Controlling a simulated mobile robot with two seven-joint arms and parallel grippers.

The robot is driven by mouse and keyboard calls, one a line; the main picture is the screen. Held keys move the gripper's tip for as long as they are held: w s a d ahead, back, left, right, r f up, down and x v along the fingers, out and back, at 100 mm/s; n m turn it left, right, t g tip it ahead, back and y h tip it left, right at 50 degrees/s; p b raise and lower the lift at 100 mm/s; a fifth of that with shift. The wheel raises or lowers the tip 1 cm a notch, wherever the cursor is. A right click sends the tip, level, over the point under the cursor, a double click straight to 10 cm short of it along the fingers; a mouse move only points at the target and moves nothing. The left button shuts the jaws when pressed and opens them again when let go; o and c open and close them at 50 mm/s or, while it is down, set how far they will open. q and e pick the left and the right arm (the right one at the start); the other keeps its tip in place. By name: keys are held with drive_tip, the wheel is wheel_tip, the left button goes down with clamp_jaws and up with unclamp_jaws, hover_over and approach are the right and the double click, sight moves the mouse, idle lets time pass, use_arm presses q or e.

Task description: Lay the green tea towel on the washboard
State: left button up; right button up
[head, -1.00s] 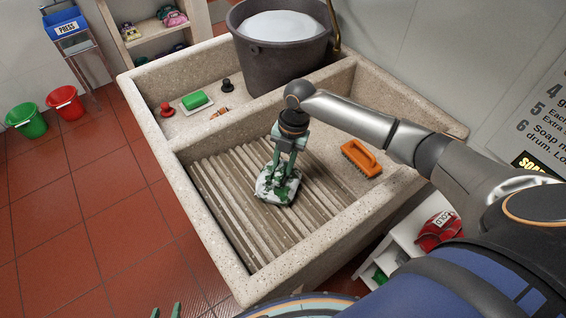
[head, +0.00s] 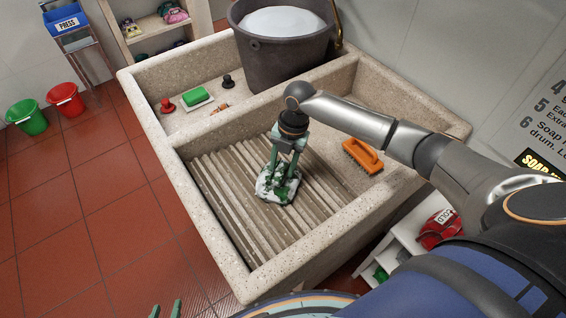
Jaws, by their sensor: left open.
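The green and white tea towel (head: 279,190) lies crumpled in a small bunch on the ribbed stone washboard (head: 231,200), near the middle of its ribs. My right gripper (head: 280,175) points down from above, with its fingers at the towel. The fingertips are partly hidden in the cloth, so I cannot tell whether they are closed on it. My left gripper (head: 166,311) shows only as two green fingertips at the bottom edge. They stand apart with nothing between them, well away from the towel.
An orange brush (head: 363,156) lies right of the ribs. Behind the dividing wall are a green soap block (head: 196,98), red and black knobs, and a large dark bucket (head: 281,50). Raised stone rims (head: 203,231) surround the basin. The front ribs are clear.

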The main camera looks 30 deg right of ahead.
drive_tip(key=shift+o, duration=1.2)
wheel_tip(320, 180, up, 12)
drive_tip(key=d, duration=0.2)
drive_tip(key=shift+d+r, duration=0.15)
drive_tip(key=shift+d, duration=0.1)
drive_tip(key=shift+w, duration=0.1)
